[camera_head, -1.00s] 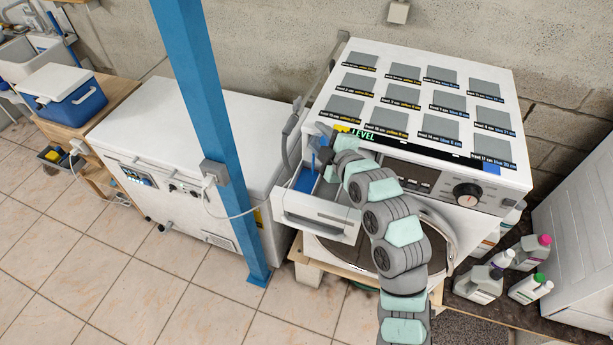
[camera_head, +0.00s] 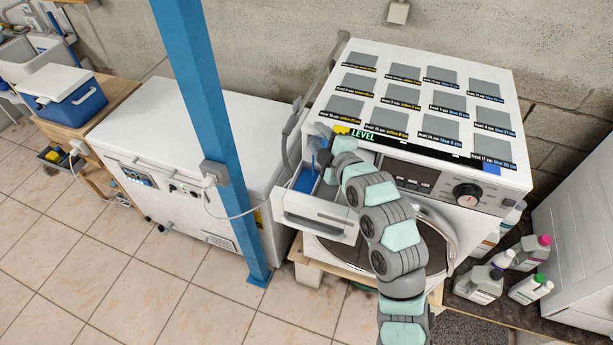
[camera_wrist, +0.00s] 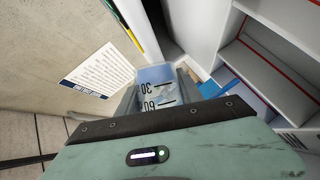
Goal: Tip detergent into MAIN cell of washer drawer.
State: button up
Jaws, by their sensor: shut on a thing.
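My gripper (camera_head: 324,140) is above the back of the pulled-out washer drawer (camera_head: 312,210). In the wrist view it is shut on a clear measuring cup (camera_wrist: 160,98) marked 30 and 60, with a blue patch at its far end. I cannot tell whether detergent is flowing from it. The drawer (camera_wrist: 262,75) lies to the right of the cup in the wrist view, with white walled cells, red lines and a blue part (camera_wrist: 211,88). The head view shows a blue cell (camera_head: 305,180) at the drawer's left. Most of the drawer's inside and the MAIN marking are hidden or unreadable.
The washer (camera_head: 500,165) has grey labelled squares and a LEVEL strip on top. A white chest freezer (camera_head: 130,125) and blue post (camera_head: 215,130) stand to the left. Several bottles (camera_head: 478,285) stand at the right. A printed label (camera_wrist: 100,72) shows left in the wrist view.

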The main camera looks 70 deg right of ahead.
jog(key=shift+r+n+h, duration=0.25)
jog(key=shift+n+h, duration=0.05)
jog(key=shift+n, duration=0.1)
dwell(0.9)
jog(key=shift+w+a+f+n+h+b, duration=0.3)
jog(key=shift+a+f+n+b, duration=0.3)
jog(key=shift+b, duration=1.05)
jog(key=shift+a+r+n+b, duration=0.1)
jog(key=shift+r+n+b, duration=0.15)
jog(key=shift+n+b, duration=0.2)
dwell(0.8)
